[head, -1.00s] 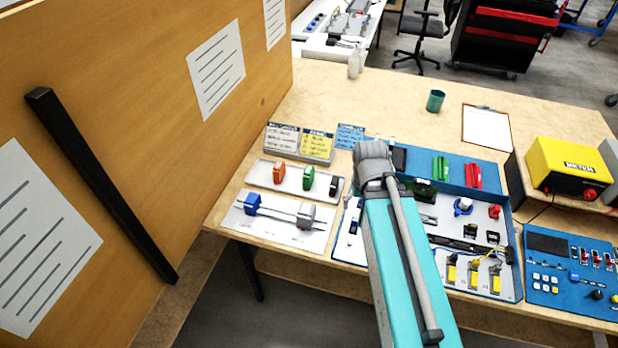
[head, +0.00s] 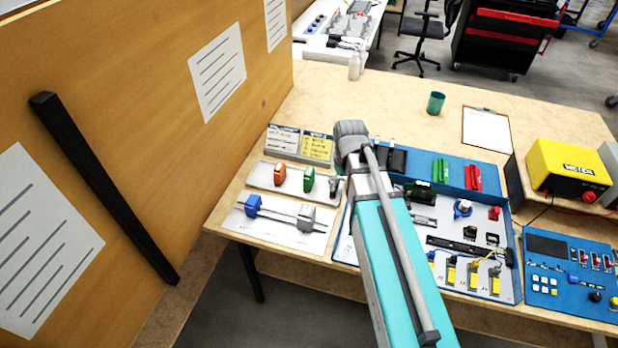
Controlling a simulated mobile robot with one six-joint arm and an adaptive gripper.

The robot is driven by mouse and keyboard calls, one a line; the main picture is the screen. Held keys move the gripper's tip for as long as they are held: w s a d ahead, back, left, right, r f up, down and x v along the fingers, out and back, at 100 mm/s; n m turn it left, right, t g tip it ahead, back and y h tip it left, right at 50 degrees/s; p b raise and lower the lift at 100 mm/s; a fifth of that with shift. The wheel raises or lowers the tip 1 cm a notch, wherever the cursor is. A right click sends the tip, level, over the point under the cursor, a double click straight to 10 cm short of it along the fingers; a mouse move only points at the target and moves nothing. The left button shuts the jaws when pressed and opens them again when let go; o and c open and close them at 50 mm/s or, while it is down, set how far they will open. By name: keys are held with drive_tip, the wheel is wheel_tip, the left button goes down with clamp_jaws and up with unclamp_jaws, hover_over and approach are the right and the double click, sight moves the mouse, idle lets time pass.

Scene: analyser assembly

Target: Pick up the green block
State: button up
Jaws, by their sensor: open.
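A green block (head: 308,181) stands upright on a pale tray (head: 258,185) on the bench, just right of an orange block (head: 280,175). A black block that stood at the tray's right end is now largely covered. My gripper (head: 334,187) shows only as a small grey part hanging below my wrist at that right end, beside the green block and apart from it. Its jaws are open with nothing seen in them; the fingertips are too small to make out.
A sheet with a blue block (head: 253,205) and a grey block (head: 307,218) on a rod lies in front. Label cards (head: 299,143) stand behind the tray. A blue case (head: 509,250) of parts is to the right, and a wooden partition (head: 140,70) to the left.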

sight(310, 171)
drive_tip(key=w+a+n, duration=0.2)
drive_tip(key=w, duration=0.2)
drive_tip(key=w+a+n, duration=0.3)
drive_tip(key=w, duration=0.2)
drive_tip(key=w+a+r+n+p, duration=0.1)
drive_tip(key=w+a+n, duration=0.2)
drive_tip(key=w, duration=0.1)
drive_tip(key=shift+w+a+r, duration=0.1)
drive_tip(key=shift+w+a, duration=0.05)
drive_tip(key=shift+a, duration=0.05)
drive_tip(key=shift+w+a+n, duration=0.3)
drive_tip(key=shift+a+n, duration=0.05)
drive_tip(key=shift+n, duration=0.15)
wheel_tip(310, 171, down, 9)
drive_tip(key=b, duration=0.8)
drive_tip(key=shift+r, duration=0.2)
drive_tip(key=shift+f+b, duration=0.1)
drive_tip(key=shift+b, duration=0.25)
drive_tip(key=shift+a+f+b, duration=0.2)
drive_tip(key=shift+f+b, duration=2.3)
drive_tip(key=shift+b, duration=0.05)
